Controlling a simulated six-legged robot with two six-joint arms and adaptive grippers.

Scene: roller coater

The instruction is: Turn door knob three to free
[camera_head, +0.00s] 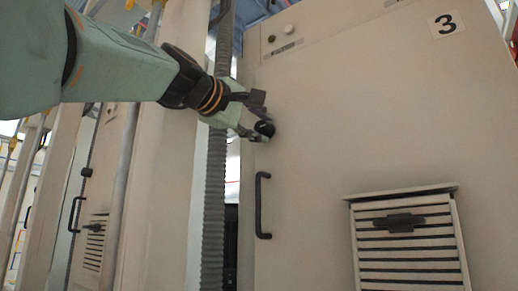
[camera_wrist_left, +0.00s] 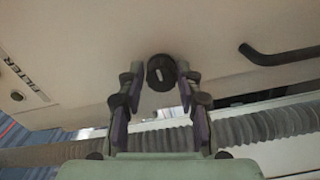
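The door knob (camera_head: 264,129) is a small round black knob near the left edge of the beige cabinet door (camera_head: 400,120) marked 3. In the left wrist view the knob (camera_wrist_left: 161,72) shows a short white mark on its face. My left gripper (camera_head: 262,114) is at the knob, its fingers spread to either side. In the left wrist view my left gripper (camera_wrist_left: 161,85) is open around the knob, with a gap to each finger. Whether the fingertips reach past the knob's face is unclear. My right gripper is not in view.
A black door handle (camera_head: 262,205) sits just below the knob; it also shows in the left wrist view (camera_wrist_left: 280,55). A louvred vent (camera_head: 408,240) is lower right on the door. A grey corrugated hose (camera_head: 214,200) runs vertically left of the door.

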